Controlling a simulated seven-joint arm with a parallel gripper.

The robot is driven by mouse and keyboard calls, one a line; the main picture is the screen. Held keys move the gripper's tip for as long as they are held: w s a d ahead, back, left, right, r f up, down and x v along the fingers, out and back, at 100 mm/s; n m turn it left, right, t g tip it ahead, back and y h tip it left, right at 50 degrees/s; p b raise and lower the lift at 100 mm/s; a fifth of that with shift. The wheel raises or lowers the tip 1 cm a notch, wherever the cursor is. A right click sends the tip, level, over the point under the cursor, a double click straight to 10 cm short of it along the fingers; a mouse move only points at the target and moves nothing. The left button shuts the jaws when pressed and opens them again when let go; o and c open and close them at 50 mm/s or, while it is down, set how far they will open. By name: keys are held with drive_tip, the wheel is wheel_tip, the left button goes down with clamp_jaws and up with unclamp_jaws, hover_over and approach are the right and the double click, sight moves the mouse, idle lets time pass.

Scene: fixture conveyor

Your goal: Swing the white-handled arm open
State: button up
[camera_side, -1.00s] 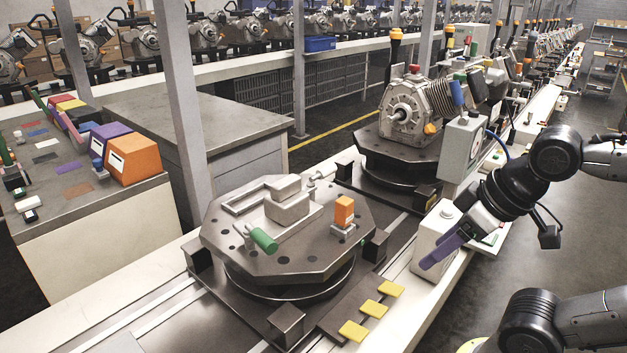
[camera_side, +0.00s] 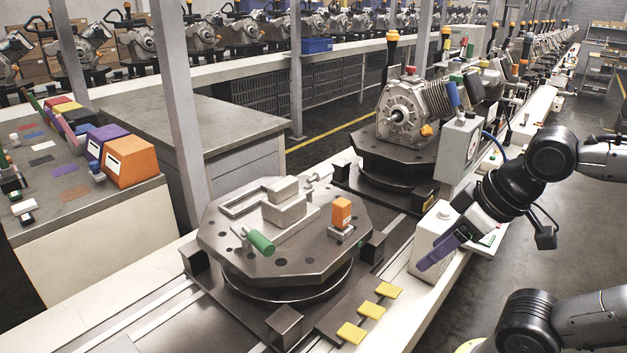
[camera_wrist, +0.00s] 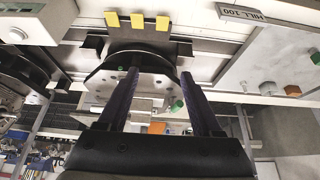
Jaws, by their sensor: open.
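The octagonal grey fixture plate (camera_side: 232,243) sits on a round turntable on the line, left of my gripper. On it are a pale grey stepped block, a U-shaped bar (camera_side: 232,202), a green-ended rod (camera_side: 261,242) and an orange block (camera_side: 342,211) on a small clamp. A short pale rod (camera_side: 318,178) at the plate's far edge may be the white-handled arm; I cannot tell for sure. My gripper (camera_side: 432,258) is open and empty, its purple fingers pointing down-left, apart from the plate. In the wrist view, my gripper's fingers (camera_wrist: 160,75) stand apart, partly covering the plate.
A white box with a button (camera_side: 430,240) stands beside my gripper. Three yellow pads (camera_side: 370,310) lie along the near edge of the line. A motor unit (camera_side: 408,112) sits on a second turntable behind. A grey post (camera_side: 176,110) rises at the plate's left.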

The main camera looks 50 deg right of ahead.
drive_tip(key=w+d+r+m+h, duration=0.2)
drive_tip(key=w+d+r+m, duration=0.2)
drive_tip(key=w+r+m, duration=0.45)
drive_tip(key=w+d+r+m+h, duration=0.1)
drive_tip(key=w+d+r+m, duration=0.4)
drive_tip(key=w+r, duration=0.6)
drive_tip(key=m+g+h, duration=0.2)
drive_tip(key=m+g, duration=0.1)
drive_tip(key=m, duration=0.2)
hover_over(324, 168)
drive_tip(key=s+a, duration=0.3)
drive_tip(key=a, duration=0.2)
wheel_tip(324, 168, down, 16)
drive_tip(key=x, duration=0.9)
drive_tip(key=a+x, duration=0.1)
drive_tip(key=x, duration=0.3)
drive_tip(key=shift+d+f, duration=0.2)
drive_tip(key=shift+f, duration=0.4)
